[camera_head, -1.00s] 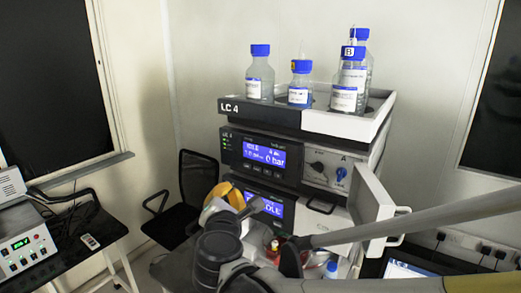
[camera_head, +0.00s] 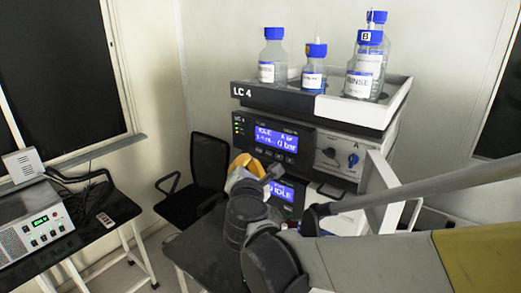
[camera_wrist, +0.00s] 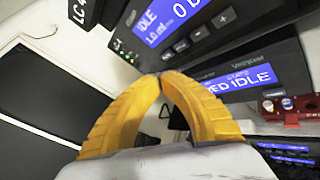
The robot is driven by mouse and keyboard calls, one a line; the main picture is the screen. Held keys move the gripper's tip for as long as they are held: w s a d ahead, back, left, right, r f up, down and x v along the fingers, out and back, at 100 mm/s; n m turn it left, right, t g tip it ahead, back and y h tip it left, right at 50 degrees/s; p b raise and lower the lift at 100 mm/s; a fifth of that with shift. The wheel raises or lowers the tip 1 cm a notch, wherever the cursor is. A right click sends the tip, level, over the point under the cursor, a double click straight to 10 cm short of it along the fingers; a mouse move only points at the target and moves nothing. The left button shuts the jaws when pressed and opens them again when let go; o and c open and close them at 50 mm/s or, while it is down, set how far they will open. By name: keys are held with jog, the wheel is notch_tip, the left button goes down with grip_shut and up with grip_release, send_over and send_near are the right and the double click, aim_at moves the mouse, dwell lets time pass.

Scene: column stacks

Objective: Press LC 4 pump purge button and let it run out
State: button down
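The LC 4 stack stands in the middle of the head view, with its pump unit (camera_head: 244,140) below the LC 4 bottle tray. The pump display (camera_head: 278,140) reads IDLE and 0 bar, with a row of small buttons (camera_head: 272,154) under it. In the wrist view the pump display (camera_wrist: 165,18) is tilted, with its buttons (camera_wrist: 199,32) along its lower edge. My gripper (camera_head: 244,160) has yellow fingers at the pump's lower left. In the wrist view the tips of my gripper (camera_wrist: 161,76) meet, empty, apart from the buttons. I cannot tell which button is purge.
A second unit with an IDLE display (camera_head: 286,193) sits below the pump. Several blue-capped bottles stand in the top tray (camera_head: 345,111). An open door panel (camera_head: 383,180) sticks out at the right. A black chair (camera_head: 208,158) and an instrument table (camera_head: 75,240) are at the left.

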aim_at(261, 152)
jog(key=shift+w+d, duration=0.6)
jog(key=shift+w, duration=0.15)
jog(key=shift+w+d, duration=0.55)
jog(key=shift+w, duration=0.2)
dwell(0.4)
jog(key=shift+w+d+b, duration=0.25)
jog(key=shift+w+b, duration=0.1)
jog(key=shift+w+d, duration=0.25)
jog(key=shift+w, duration=0.05)
dwell(0.7)
jog(key=shift+s, duration=0.1)
jog(key=shift+s+a, duration=0.5)
jog(key=shift+s, duration=0.1)
jog(key=s+a, duration=0.1)
jog(key=s, duration=0.1)
jog(key=s+a, duration=0.2)
dwell(0.7)
